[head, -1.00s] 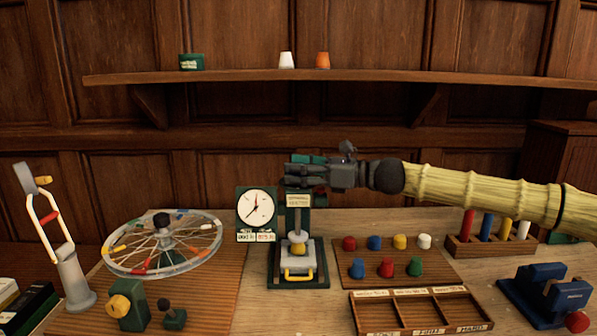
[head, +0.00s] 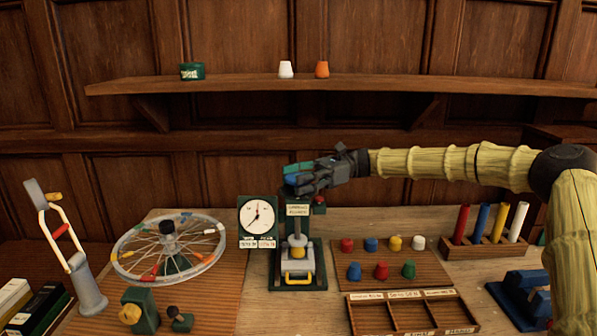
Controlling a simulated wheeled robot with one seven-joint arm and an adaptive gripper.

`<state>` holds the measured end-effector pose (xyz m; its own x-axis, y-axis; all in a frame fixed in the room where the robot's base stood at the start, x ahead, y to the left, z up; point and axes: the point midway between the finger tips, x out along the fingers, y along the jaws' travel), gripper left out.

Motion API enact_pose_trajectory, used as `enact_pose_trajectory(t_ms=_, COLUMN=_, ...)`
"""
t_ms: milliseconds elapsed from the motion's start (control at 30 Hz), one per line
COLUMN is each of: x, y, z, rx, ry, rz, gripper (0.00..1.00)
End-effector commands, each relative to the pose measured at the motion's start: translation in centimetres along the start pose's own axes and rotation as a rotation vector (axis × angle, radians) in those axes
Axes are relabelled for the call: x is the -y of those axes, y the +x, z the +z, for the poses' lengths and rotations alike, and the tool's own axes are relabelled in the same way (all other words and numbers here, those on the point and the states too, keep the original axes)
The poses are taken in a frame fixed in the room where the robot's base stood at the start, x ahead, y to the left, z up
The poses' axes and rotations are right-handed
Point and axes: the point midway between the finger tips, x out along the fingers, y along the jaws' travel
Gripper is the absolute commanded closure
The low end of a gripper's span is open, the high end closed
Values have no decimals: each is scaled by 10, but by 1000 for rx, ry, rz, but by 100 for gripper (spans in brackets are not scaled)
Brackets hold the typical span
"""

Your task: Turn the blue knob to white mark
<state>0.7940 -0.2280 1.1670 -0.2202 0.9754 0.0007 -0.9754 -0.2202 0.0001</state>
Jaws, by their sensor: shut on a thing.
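My gripper (head: 297,180) is in the head view, above and just behind the top of the green press-like device (head: 297,211). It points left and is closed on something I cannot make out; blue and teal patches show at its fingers. No blue knob with a white mark can be clearly picked out. Small blue knob-shaped pieces, one at the back (head: 371,244) and one at the front (head: 354,271), sit on a wooden board right of the device, apart from my gripper. A red ball (head: 319,203) shows at the device's upper right, below my gripper.
A white dial gauge (head: 257,216) stands left of the device. A spoked wheel (head: 168,247) lies further left. A wooden tray (head: 414,317), a rack of coloured rods (head: 486,242) and a blue vise (head: 525,297) are on the right. A shelf (head: 400,85) runs behind.

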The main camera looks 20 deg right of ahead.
Motion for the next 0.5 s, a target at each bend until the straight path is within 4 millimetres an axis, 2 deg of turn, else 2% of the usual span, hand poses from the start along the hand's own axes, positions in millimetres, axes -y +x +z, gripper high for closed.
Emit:
enact_pose_trajectory(t_ms=233, x=1, y=1, z=1, rx=-2, ry=1, rz=158, gripper=69)
enact_pose_trajectory(t_ms=500, x=0, y=0, z=0, rx=-2, ry=1, rz=262, gripper=69)
